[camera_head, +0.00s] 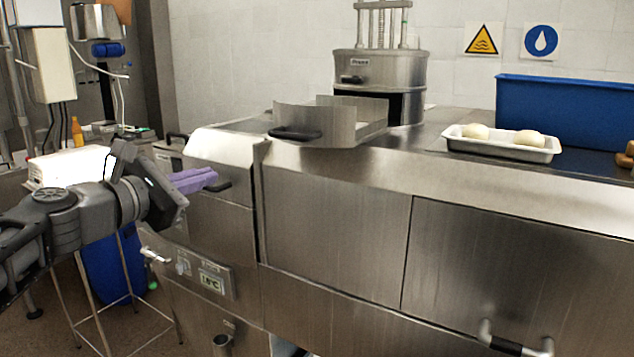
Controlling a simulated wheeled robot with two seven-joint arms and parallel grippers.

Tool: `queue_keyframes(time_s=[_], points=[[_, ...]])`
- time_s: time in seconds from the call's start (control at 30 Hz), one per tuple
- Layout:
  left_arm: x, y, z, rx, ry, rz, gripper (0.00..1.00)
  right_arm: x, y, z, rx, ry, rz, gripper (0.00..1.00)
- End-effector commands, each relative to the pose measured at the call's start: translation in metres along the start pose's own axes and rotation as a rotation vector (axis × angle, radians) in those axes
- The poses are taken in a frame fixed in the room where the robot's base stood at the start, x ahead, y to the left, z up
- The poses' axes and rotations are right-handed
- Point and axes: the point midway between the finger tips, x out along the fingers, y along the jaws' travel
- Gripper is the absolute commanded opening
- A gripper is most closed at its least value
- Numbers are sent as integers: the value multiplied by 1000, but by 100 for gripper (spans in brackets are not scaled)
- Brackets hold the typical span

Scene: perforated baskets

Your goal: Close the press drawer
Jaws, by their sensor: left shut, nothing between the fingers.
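The press (372,66) is a round steel unit on the counter at the back middle. Its drawer (345,131) is a steel tray with a curved front, pulled well out toward me over the counter. A dark handle (295,133) is on the drawer front. The dark opening of the press shows behind it. My left gripper (208,179) has purple fingers that are shut and empty. It is left of the drawer and lower in the picture, near the left end of the steel counter, apart from the drawer handle. My right gripper is not in view.
A white tray (548,153) with two pale round pieces stands right of the drawer. Behind it is a blue basket (574,112). The counter between drawer and tray is clear. A cabinet handle (513,347) sticks out at the lower right. A blue bin (108,266) is at the lower left.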

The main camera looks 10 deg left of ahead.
Motion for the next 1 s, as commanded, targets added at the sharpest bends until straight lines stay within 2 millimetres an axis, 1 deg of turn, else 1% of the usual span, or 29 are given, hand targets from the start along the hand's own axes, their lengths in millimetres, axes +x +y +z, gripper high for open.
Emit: queue_keyframes(time_s=[0.03, 0.1, 0.17, 0.23, 0.33, 0.6, 0.73, 0.87, 1.0], points=[[-7, 4, 24, -142, -64, -27, 0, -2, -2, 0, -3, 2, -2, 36], [-10, -2, 44, -320, -122, -85, 0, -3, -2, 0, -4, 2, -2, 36], [-12, -10, 51, -423, -141, -129, 0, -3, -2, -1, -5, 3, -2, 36], [-12, -15, 54, -490, -143, -156, 0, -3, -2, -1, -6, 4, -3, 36], [-12, -15, 54, -524, -139, -161, 0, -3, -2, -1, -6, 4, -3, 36], [-11, -16, 53, -524, -137, -161, 0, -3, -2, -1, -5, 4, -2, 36], [-7, -16, 54, -523, -136, -161, 0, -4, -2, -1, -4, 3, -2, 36], [4, -17, 55, -524, -136, -161, 0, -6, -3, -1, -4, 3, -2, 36], [24, -20, 59, -522, -134, -162, 0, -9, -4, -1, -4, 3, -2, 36]])
